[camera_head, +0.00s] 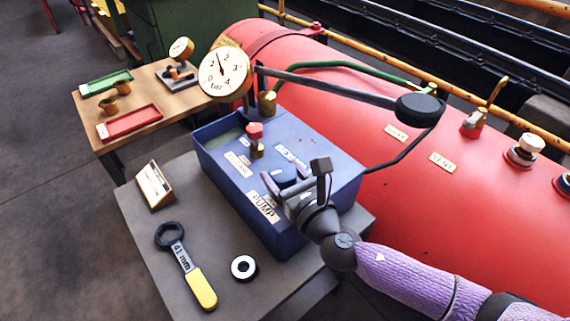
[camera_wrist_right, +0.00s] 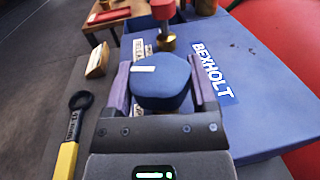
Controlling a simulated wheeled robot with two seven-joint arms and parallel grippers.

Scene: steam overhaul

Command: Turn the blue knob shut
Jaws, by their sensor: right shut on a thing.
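The blue knob (camera_wrist_right: 161,82) sits on top of the blue pump box (camera_head: 270,228) and has a white mark on its upper face. In the head view the knob (camera_head: 285,175) is partly covered by my right gripper (camera_head: 278,181). In the right wrist view my right gripper (camera_wrist_right: 162,90) has a purple-lined finger on each side of the knob and is shut on it. The white mark points to the left in the wrist view. My left gripper is not in view.
A red-topped brass valve (camera_head: 256,138) stands on the box near the knob. A long pump lever (camera_head: 340,88) reaches over the red boiler (camera_head: 430,200). A yellow-handled wrench (camera_head: 186,265), a ring (camera_head: 243,267) and a sign (camera_head: 155,185) lie or stand on the grey table.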

